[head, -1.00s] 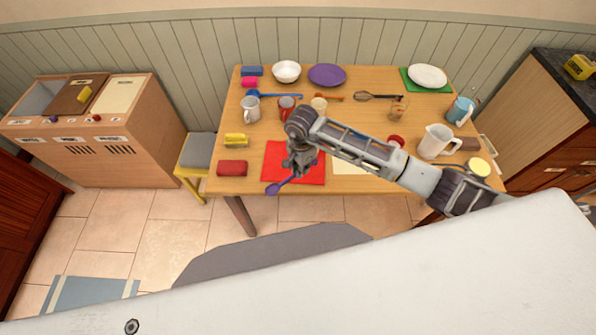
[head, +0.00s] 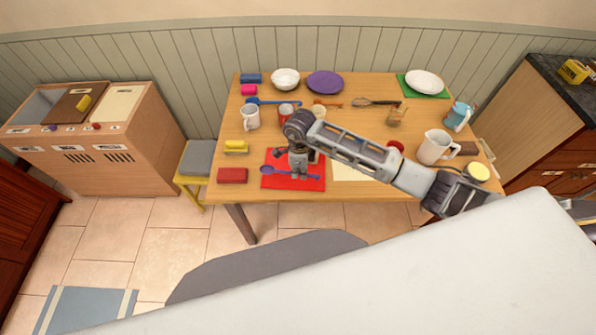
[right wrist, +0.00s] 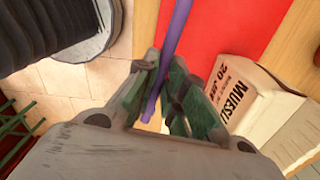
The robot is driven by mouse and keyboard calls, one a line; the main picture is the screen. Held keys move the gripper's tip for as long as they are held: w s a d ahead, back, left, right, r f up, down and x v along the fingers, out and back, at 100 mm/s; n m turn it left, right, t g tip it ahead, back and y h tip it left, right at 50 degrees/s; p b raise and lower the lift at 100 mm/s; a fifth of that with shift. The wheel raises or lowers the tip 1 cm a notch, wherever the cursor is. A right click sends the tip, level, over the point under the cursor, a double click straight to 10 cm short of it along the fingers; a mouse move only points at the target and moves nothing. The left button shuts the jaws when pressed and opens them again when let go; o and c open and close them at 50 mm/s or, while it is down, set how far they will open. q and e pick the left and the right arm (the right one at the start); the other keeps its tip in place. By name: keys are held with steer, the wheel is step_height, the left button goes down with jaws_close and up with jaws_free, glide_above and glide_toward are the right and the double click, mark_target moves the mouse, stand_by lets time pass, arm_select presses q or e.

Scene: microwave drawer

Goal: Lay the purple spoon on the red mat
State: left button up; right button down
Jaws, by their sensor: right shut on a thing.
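The purple spoon (head: 268,170) is over the front part of the red mat (head: 312,184), bowl to the left and handle to the right. My right gripper (head: 299,172) is shut on its handle and hides part of it. In the right wrist view the purple handle (right wrist: 179,30) runs between the green fingertips (right wrist: 165,88), with the red mat (right wrist: 215,25) behind it. I cannot tell whether the spoon touches the mat. My left gripper is not in view.
A red block (head: 232,175) and a yellow sponge (head: 235,147) lie left of the mat. Mugs (head: 250,119) stand behind. A muesli box (right wrist: 260,110) is close to my right gripper in the right wrist view.

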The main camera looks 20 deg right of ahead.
mark_target(300, 186)
steer(key=m, duration=0.3)
steer(key=shift+d, duration=0.2)
steer(key=m, duration=0.4)
steer(key=shift+m, duration=0.4)
stand_by(0.4)
steer(key=shift+f+b, duration=3.05)
steer(key=shift+f, duration=0.8)
steer(key=c, duration=1.2)
jaws_free()
steer(key=shift+o, duration=0.2)
